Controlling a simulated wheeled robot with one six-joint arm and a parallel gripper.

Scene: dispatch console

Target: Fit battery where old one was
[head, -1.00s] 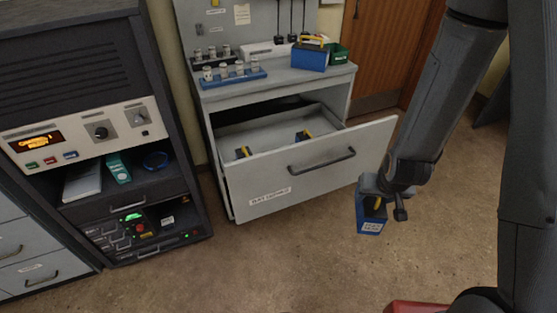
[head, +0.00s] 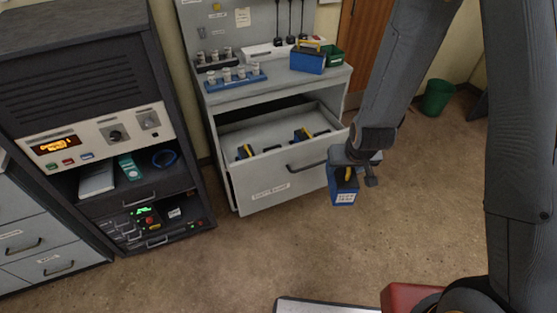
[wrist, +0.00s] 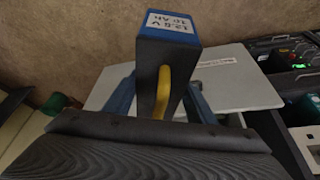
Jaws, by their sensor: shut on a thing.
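My gripper (head: 354,172) is shut on a blue battery (head: 343,193) with a yellow handle and a white label, held in the air in front of the open drawer. In the wrist view the battery (wrist: 168,50) hangs between the jaws, its label reading 12.8 V. The rack cabinet (head: 105,130) at the left has a low bay with a green-lit panel, a red button and handles (head: 148,226). Whether an empty battery slot is there is too small to tell.
A blue-and-yellow case (head: 308,60) and a rack of small jars (head: 235,79) stand on the bench top. A green bin (head: 437,97) stands at the right. The floor before the cabinets is clear.

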